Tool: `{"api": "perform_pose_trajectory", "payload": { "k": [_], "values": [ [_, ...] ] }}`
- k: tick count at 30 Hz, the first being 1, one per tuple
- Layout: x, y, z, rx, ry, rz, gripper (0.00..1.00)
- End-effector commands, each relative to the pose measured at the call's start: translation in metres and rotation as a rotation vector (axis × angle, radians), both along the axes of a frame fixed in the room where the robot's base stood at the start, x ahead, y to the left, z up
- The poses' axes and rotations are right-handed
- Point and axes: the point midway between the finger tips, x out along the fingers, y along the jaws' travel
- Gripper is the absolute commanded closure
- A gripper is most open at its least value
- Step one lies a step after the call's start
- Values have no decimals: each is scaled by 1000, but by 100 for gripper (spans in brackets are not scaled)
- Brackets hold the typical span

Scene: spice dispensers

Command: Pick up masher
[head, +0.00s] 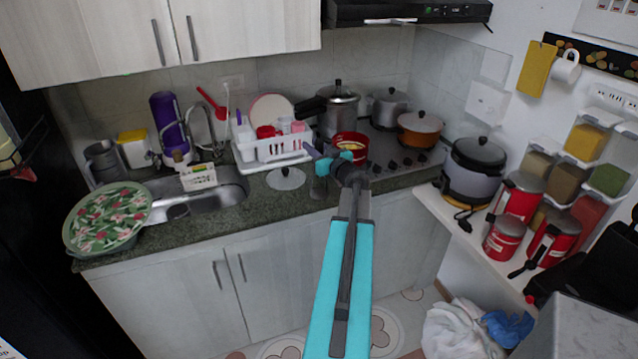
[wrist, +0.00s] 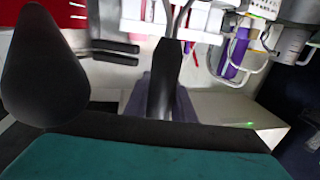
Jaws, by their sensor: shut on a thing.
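The masher shows in the head view as a grey-purple handle end (head: 312,151) above my gripper and a dark, blurry lower part hanging below it near the counter's front. My gripper (head: 321,164) is shut on the masher, over the front part of the counter between the glass lid and the red pot. In the wrist view, the grey-purple piece (wrist: 187,107) shows behind the dark finger. Its middle is hidden by the fingers, and I cannot tell whether its lower end touches the counter.
A glass lid (head: 286,178) lies on the counter left of my gripper. A red pot (head: 350,148) is close on the right. A white dish rack (head: 270,147) stands behind, and the sink (head: 205,195) is to the left. Pots stand on the stove at the back right.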

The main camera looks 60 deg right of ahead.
Motion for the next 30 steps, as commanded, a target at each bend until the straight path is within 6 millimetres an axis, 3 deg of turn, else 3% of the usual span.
{"api": "perform_pose_trajectory", "payload": {
  "k": [13,24,30],
  "values": [
    [0,0,6,-2,0,0,100],
    [0,0,37,-3,-1,0,100],
    [-22,17,37,0,-1,-2,100]
  ]
}}
